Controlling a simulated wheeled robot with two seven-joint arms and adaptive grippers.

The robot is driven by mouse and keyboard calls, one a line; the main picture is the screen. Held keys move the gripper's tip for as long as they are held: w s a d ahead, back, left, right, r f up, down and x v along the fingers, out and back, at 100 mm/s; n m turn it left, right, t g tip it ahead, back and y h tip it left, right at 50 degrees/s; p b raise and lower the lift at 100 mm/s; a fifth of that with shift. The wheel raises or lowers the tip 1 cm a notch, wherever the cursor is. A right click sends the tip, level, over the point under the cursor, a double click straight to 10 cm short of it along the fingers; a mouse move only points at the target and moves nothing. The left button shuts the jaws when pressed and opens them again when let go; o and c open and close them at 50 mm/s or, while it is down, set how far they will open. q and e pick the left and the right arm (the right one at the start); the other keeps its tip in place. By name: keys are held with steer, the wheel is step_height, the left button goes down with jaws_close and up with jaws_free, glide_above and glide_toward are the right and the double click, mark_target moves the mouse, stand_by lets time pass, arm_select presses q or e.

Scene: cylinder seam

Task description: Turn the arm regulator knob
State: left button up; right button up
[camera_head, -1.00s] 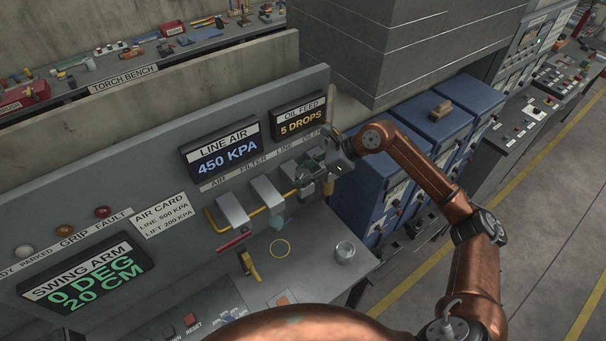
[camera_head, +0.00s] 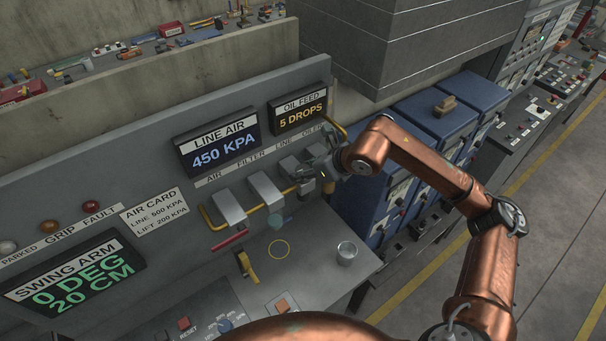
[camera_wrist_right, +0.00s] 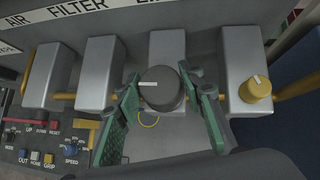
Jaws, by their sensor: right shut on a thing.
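A dark grey round knob (camera_wrist_right: 162,90) with a white pointer mark sits on the front of the third grey box, under the LINE label, in the right wrist view. The pointer points left. My right gripper (camera_wrist_right: 170,100), with green finger pads, is shut on this knob, one finger on each side. In the head view my right gripper (camera_head: 318,172) is at the panel, and the knob is hidden there. The LINE AIR display (camera_head: 218,150) reads 450 KPA. The air card (camera_head: 154,213) lists LINE 500 KPA and LIFT 200 KPA. My left gripper is not in view.
A yellow knob (camera_wrist_right: 255,88) on the box to the right is close to my right finger. The OIL FEED display (camera_head: 299,108) reads 5 DROPS. A yellow pipe runs between the boxes. A metal cup (camera_head: 347,253) and a yellow-handled lever (camera_head: 247,266) are at the desk below.

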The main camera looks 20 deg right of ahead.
steer(key=shift+m+h+b, duration=0.5)
steer(key=shift+m+b, duration=0.1)
steer(key=shift+m, duration=0.2)
steer(key=o, duration=1.1)
steer(key=v, duration=1.2)
steer(key=shift+s+f, duration=0.15)
steer(key=shift+s, duration=0.1)
